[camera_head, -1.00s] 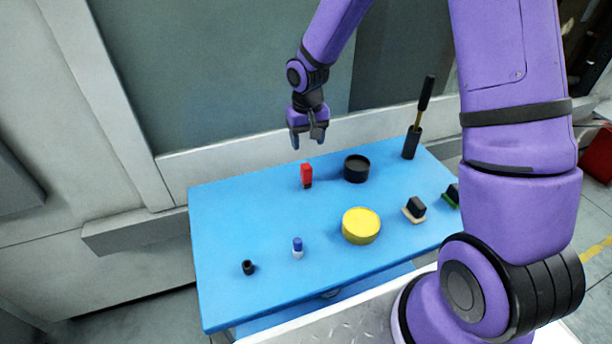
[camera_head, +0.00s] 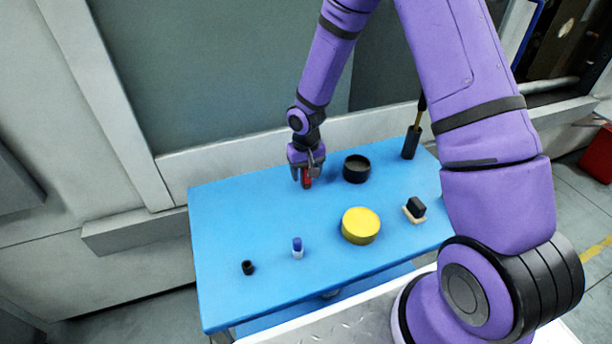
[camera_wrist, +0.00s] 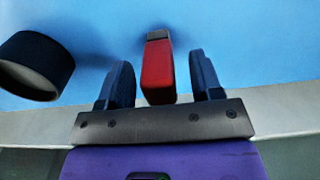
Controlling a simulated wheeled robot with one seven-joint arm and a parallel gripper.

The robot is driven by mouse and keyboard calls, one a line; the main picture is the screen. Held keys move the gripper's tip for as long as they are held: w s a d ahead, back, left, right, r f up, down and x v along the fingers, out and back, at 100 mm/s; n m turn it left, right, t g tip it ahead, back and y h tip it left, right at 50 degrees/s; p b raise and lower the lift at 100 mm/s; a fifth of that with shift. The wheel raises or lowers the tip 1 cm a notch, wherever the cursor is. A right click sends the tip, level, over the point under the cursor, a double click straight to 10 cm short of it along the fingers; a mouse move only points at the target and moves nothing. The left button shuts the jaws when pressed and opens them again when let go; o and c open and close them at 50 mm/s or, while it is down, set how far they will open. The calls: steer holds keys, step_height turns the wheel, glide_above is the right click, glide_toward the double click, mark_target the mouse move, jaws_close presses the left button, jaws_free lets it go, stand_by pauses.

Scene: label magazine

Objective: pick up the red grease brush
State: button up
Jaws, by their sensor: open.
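The red grease brush (camera_head: 306,182) stands upright on the blue table (camera_head: 230,215), near its back edge and left of a black round pot. In the wrist view, the brush (camera_wrist: 157,75) shows as a red block with a greyish far end. My gripper (camera_head: 302,182) points down at the brush in the head view and partly hides it. In the wrist view my gripper (camera_wrist: 160,78) is open, with one dark finger on each side of the red block. A gap shows on both sides, so neither finger appears to touch it.
The black round pot (camera_head: 356,169) stands close to the right of my gripper. A yellow round tin (camera_head: 360,226), a blue-and-white bottle (camera_head: 298,248), a small black cylinder (camera_head: 248,268), a black block (camera_head: 415,207) and a tall black holder (camera_head: 411,142) stand apart. The table's left part is clear.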

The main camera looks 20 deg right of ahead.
steer(key=shift+f, duration=0.3)
steer(key=c, duration=1)
steer(key=shift+r, duration=0.2)
steer(key=shift+r, duration=0.55)
step_height(320, 180, up, 2)
steer(key=shift+r, duration=0.1)
steer(key=s+d+r, duration=0.1)
steer(key=s+d, duration=1)
steer(key=shift+s+d+r, duration=0.15)
steer(key=shift+s+r, duration=0.05)
